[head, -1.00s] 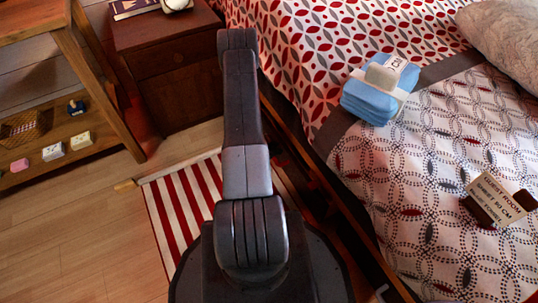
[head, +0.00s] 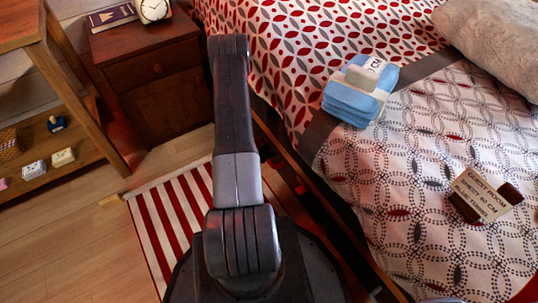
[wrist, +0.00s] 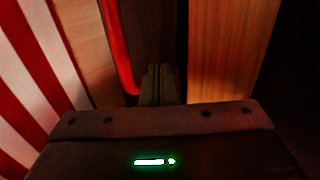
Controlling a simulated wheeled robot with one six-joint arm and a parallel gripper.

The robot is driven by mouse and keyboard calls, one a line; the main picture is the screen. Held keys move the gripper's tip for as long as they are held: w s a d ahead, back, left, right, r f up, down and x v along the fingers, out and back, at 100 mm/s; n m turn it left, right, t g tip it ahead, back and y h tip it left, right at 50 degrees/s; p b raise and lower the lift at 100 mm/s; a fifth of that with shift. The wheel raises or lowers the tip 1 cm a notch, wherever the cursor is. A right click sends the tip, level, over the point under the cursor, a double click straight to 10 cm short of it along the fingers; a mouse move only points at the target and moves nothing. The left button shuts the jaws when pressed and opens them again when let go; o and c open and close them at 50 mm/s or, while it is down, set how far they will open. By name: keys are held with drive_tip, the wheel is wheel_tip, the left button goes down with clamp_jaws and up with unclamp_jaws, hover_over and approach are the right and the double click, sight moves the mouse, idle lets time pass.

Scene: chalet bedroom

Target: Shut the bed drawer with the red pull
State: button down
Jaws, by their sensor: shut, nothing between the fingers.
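In the wrist view, my gripper (wrist: 160,82) is shut and empty, with its fingertips low in front of a dark brown strip. A long red bar (wrist: 118,50), which looks like the red pull, runs just left of the fingers. I cannot tell whether the fingers touch it. A lit wooden panel (wrist: 228,50) stands to the right of the fingers. In the head view, my arm hides the gripper. The bed's dark wooden side (head: 320,190) runs down the right of my arm. How far the drawer stands out is hidden there.
A red-and-white striped rug (head: 170,220) lies on the floor left of my arm. A nightstand (head: 165,100) with a clock (head: 153,10) and a book stands at the back. A wooden shelf (head: 75,90) is at left. Blue towels (head: 350,105) and a sign (head: 485,195) lie on the bed.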

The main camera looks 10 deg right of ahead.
drive_tip(key=a+f+p+v, duration=0.1)
drive_tip(key=v, duration=0.5)
drive_tip(key=f+p+v, duration=0.1)
drive_tip(key=p+v, duration=0.1)
drive_tip(key=v, duration=0.5)
drive_tip(key=shift+s+a, duration=0.35)
drive_tip(key=b+x, duration=0.1)
drive_tip(key=x, duration=0.3)
drive_tip(key=d+r+b+x, duration=0.1)
drive_tip(key=x, duration=0.3)
drive_tip(key=r+b+x, duration=0.1)
drive_tip(key=x, duration=0.4)
drive_tip(key=shift+w+d, duration=0.3)
drive_tip(key=shift+d, duration=0.1)
drive_tip(key=shift+s+a, duration=0.1)
drive_tip(key=shift+a, duration=0.25)
